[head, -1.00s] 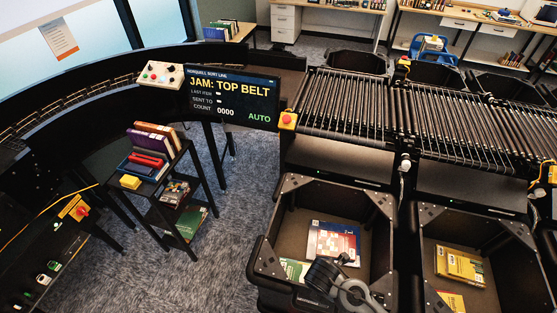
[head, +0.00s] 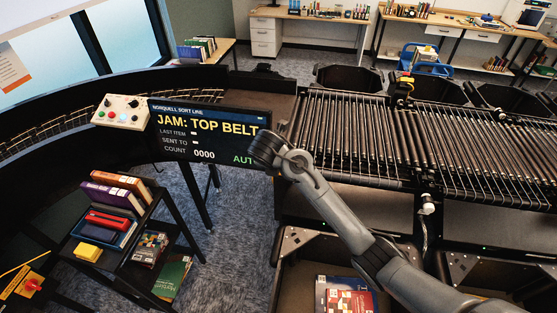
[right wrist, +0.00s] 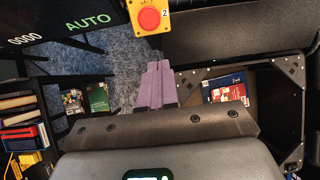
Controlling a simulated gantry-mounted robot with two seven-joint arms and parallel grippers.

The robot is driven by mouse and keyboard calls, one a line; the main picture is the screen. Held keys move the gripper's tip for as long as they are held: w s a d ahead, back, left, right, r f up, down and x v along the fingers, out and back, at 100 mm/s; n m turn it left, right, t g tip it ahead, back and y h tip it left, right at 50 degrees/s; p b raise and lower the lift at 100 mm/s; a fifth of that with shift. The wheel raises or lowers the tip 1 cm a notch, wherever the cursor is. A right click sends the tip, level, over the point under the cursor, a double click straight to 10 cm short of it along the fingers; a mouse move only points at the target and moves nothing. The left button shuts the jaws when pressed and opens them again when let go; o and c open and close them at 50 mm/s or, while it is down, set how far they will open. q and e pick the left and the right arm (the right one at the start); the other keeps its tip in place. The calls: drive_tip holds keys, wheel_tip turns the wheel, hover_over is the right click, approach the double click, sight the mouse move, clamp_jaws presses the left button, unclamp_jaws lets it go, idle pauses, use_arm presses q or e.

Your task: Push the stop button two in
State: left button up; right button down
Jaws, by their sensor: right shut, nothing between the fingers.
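Stop button two is a red mushroom button (right wrist: 149,19) on a yellow box (right wrist: 154,37) marked 2, at the top of the right wrist view. My right gripper (right wrist: 158,66) has its purple fingers together and empty. In that picture the fingertips lie just below the box, with a visible gap to the red button. In the head view my right arm (head: 330,210) reaches up to the right end of the display and hides the button and the gripper's fingers. My left gripper is not in view.
The display (head: 205,135) reads JAM: TOP BELT. The roller conveyor (head: 370,135) runs to the right. A bin (right wrist: 265,80) with books is below. A shelf cart (head: 130,235) with books stands left. Another red stop button (head: 33,284) is at lower left.

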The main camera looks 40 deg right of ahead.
drive_tip(key=r, duration=0.1)
drive_tip(key=w+r, duration=0.1)
drive_tip(key=r, duration=0.1)
drive_tip(key=shift+w+r+t, duration=0.1)
drive_tip(key=shift+t, duration=0.2)
drive_tip(key=p+x, duration=0.2)
drive_tip(key=x, duration=1.2)
drive_tip(key=shift+d, duration=0.1)
